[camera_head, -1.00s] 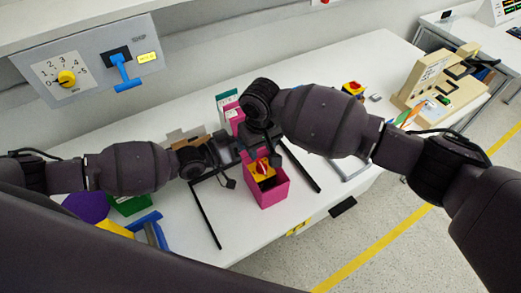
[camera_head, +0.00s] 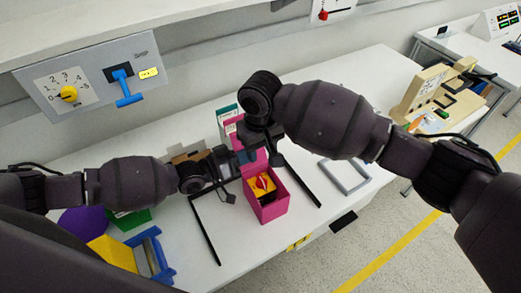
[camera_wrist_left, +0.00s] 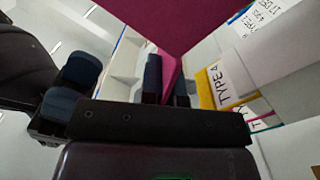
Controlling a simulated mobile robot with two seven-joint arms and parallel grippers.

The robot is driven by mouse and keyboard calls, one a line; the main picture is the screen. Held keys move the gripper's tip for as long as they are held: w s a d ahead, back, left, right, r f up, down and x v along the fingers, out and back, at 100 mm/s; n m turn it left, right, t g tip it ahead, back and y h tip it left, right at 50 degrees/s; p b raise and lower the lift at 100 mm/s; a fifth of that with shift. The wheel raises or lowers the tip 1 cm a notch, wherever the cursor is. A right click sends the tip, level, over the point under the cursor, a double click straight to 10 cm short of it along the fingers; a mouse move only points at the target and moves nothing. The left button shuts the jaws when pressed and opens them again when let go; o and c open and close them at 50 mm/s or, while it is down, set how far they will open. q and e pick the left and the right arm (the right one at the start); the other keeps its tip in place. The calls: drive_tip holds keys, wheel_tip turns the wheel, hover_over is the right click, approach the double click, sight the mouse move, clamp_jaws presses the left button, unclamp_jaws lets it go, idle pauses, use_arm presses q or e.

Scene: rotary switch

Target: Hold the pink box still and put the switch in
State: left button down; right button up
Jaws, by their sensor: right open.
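The pink box (camera_head: 269,209) stands open-topped on the white table. The yellow switch with a red knob (camera_head: 264,183) sits inside its opening; how deep it sits I cannot tell. My right gripper (camera_head: 261,158) is open and empty, just behind and above the switch. My left gripper (camera_head: 228,165) is at the box's left rear side. In the left wrist view its dark fingers (camera_wrist_left: 167,82) stand on both sides of a pink wall, closed on it. The dark blue fingertips (camera_wrist_left: 70,85) of my other gripper show at the left there.
A pink-and-white labelled box (camera_head: 229,122) stands behind the grippers. Two black strips (camera_head: 205,232) lie beside the pink box. A grey frame (camera_head: 343,176) lies right. The table's front edge is close to the box.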

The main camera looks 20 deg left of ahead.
use_arm(q)
drive_tip(key=c, duration=1.3)
unclamp_jaws()
drive_tip(key=shift+o, duration=0.2)
drive_tip(key=shift+a, duration=0.1)
drive_tip(key=v, duration=1.2)
